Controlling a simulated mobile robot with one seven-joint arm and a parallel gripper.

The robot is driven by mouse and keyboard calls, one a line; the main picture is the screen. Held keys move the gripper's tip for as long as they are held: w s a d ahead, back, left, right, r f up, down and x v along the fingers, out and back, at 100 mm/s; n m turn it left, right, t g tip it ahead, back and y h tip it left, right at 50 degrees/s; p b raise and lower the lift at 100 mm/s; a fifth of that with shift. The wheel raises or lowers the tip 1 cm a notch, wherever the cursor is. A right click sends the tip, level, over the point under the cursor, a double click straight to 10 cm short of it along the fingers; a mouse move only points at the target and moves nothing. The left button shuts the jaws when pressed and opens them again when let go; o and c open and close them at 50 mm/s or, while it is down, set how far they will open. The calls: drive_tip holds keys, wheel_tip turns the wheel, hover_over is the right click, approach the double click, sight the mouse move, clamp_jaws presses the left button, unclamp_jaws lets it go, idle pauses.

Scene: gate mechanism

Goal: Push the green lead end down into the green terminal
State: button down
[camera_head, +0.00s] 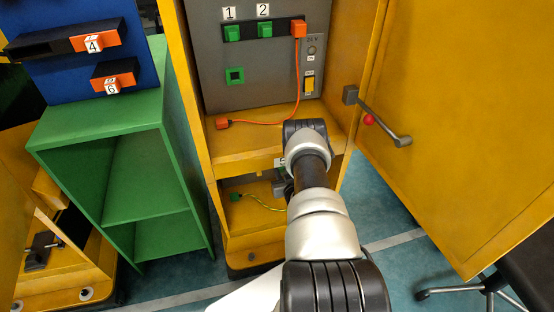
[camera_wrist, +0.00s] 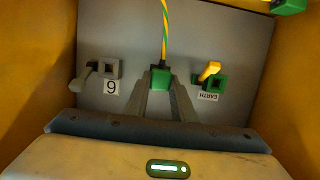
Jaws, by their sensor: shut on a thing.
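In the wrist view, my gripper (camera_wrist: 161,88) is shut on the green lead end (camera_wrist: 160,76), a small green block with a yellow-green striped wire (camera_wrist: 164,30) leaving it upward in the picture. It is held in front of a grey panel. The green terminal (camera_wrist: 221,82) has a square opening, a yellow lever (camera_wrist: 209,70) and an "EARTH" label; it sits right of the held lead end, apart from it. In the head view my arm hides the gripper and most of the terminal. Another green block (camera_head: 236,197) lies at the wire's far end on the lower compartment floor.
Left on the grey panel is a grey terminal (camera_wrist: 111,69) with a lever, above a number label. Yellow cabinet walls close in on both sides. In the head view, a shelf (camera_head: 245,143) with an orange lead lies above, and an open yellow door (camera_head: 470,120) stands right.

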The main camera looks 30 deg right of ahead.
sight(281, 171)
drive_tip(key=shift+s+a+p, duration=0.25)
drive_tip(key=shift+s+p, duration=0.05)
drive_tip(key=shift+s, duration=0.5)
drive_tip(key=shift+s+a+p, duration=0.2)
drive_tip(key=shift+s+p, duration=0.1)
drive_tip(key=shift+s, duration=0.5)
drive_tip(key=shift+a, duration=0.1)
drive_tip(key=w+a+p, duration=0.2)
drive_tip(key=w+a, duration=0.2)
drive_tip(key=a, duration=0.7)
drive_tip(key=shift+w, duration=0.15)
drive_tip(key=shift+w+d+b, duration=0.15)
drive_tip(key=shift+w+b, duration=0.25)
drive_tip(key=shift+w, duration=0.2)
drive_tip(key=shift+w+d+b, duration=0.15)
drive_tip(key=shift+w+b, duration=0.25)
drive_tip(key=shift+w, duration=0.15)
drive_tip(key=shift+w+d+b, duration=0.2)
drive_tip(key=shift+w+b, duration=0.35)
drive_tip(key=shift+w, duration=0.1)
drive_tip(key=shift+w+d+b, duration=0.2)
drive_tip(key=shift+w+b, duration=0.3)
drive_tip(key=shift+w, duration=0.15)
idle(0.6)
